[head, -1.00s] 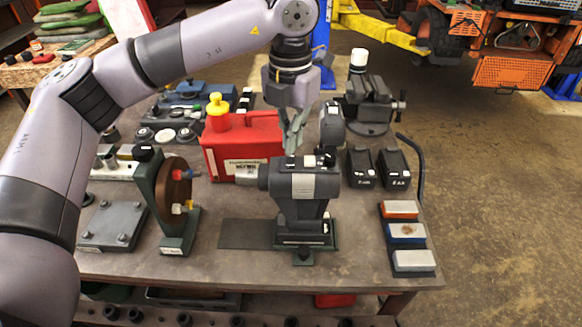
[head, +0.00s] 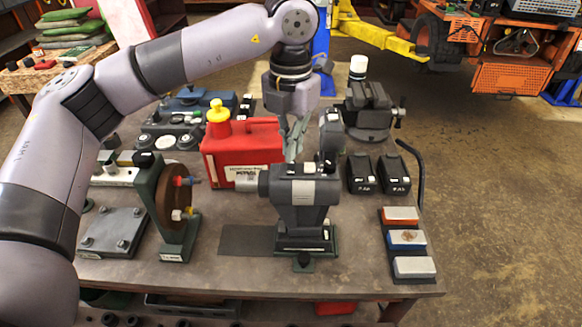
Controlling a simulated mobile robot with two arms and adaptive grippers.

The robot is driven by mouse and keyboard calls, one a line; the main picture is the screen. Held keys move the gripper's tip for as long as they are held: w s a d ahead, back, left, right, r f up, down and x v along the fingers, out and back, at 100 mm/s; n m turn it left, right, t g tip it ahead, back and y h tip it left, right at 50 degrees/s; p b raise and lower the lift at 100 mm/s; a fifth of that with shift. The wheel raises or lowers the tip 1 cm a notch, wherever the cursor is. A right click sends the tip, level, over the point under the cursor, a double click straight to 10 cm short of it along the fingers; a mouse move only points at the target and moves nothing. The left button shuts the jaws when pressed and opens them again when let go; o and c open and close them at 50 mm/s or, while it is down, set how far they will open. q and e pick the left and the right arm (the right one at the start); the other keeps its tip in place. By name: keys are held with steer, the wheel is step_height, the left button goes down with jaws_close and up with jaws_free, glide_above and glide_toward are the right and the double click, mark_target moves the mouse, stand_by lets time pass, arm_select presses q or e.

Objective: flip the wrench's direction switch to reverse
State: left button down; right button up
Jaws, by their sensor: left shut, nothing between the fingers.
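The grey and black impact wrench (head: 300,190) stands on a dark base on the workbench, with its short nose pointing left and its grip (head: 331,135) rising behind it on the right. My left gripper (head: 291,156) reaches down from above, just behind the wrench's body. Its fingers are closed together and empty. The fingertips are close to the top of the wrench and partly hidden behind it. I cannot tell whether they touch it. The direction switch is too small to make out, so its position is unclear. My right gripper is not in view.
A red can (head: 240,155) with a yellow cap stands close behind and left of the wrench. Two black batteries (head: 361,174) stand to the right, with a vise (head: 368,110) behind. A disc fixture (head: 172,205) is at left. Sharpening stones (head: 407,240) lie at front right.

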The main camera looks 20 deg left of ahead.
arm_select(q)
steer(key=shift+f+b, duration=1.05)
steer(key=shift+f, duration=0.2)
stand_by(0.8)
steer(key=shift+r+p, duration=0.55)
steer(key=shift+r, duration=0.35)
steer(key=shift+r+p, duration=1.4)
steer(key=shift+r, duration=1.3)
steer(key=shift+f, duration=0.15)
